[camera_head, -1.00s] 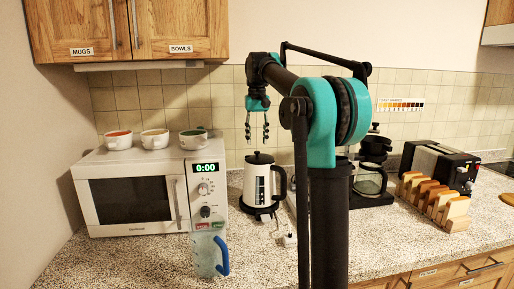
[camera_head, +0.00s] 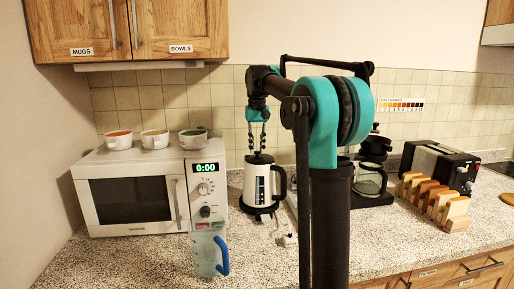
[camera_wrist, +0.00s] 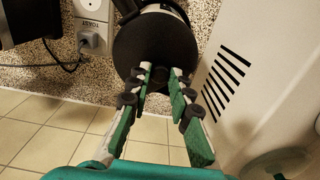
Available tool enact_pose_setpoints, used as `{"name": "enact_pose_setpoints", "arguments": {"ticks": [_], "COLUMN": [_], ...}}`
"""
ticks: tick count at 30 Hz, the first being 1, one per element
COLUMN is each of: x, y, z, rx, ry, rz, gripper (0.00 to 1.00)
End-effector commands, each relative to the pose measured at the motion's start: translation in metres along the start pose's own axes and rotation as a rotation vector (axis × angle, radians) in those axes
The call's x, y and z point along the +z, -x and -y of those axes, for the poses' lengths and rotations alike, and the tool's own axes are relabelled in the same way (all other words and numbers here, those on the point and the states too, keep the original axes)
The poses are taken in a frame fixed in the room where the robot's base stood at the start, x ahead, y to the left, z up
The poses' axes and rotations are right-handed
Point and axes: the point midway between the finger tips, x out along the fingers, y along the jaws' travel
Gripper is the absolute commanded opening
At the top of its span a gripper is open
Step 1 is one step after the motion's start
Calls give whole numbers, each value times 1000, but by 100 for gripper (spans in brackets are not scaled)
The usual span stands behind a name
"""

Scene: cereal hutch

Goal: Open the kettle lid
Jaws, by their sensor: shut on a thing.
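The kettle (camera_head: 258,188) is white with a black handle on its right, and stands upright on the counter right of the microwave. Its black lid (camera_head: 260,159) sits on top, and looks closed. In the wrist view the lid (camera_wrist: 142,42) is a dark disc that hides most of the kettle. My gripper (camera_head: 258,149) points down from above, its fingertips at the top of the lid.
The microwave (camera_head: 130,195) stands close on the left, with several bowls (camera_head: 154,139) on it. A blue-handled pitcher (camera_head: 207,252) stands in front. A coffee maker (camera_head: 374,150), toaster (camera_head: 440,165) and toast rack (camera_head: 436,200) are on the right. A socket (camera_wrist: 93,25) with a plug is near the kettle.

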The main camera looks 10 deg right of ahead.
Motion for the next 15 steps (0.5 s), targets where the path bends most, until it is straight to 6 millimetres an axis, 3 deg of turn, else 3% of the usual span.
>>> {"name": "enact_pose_setpoints", "arguments": {"ticks": [15], "x": [2], "y": [2], "z": [-2], "rx": [-21], "ry": [-1], "rz": [-22], "gripper": [0]}}
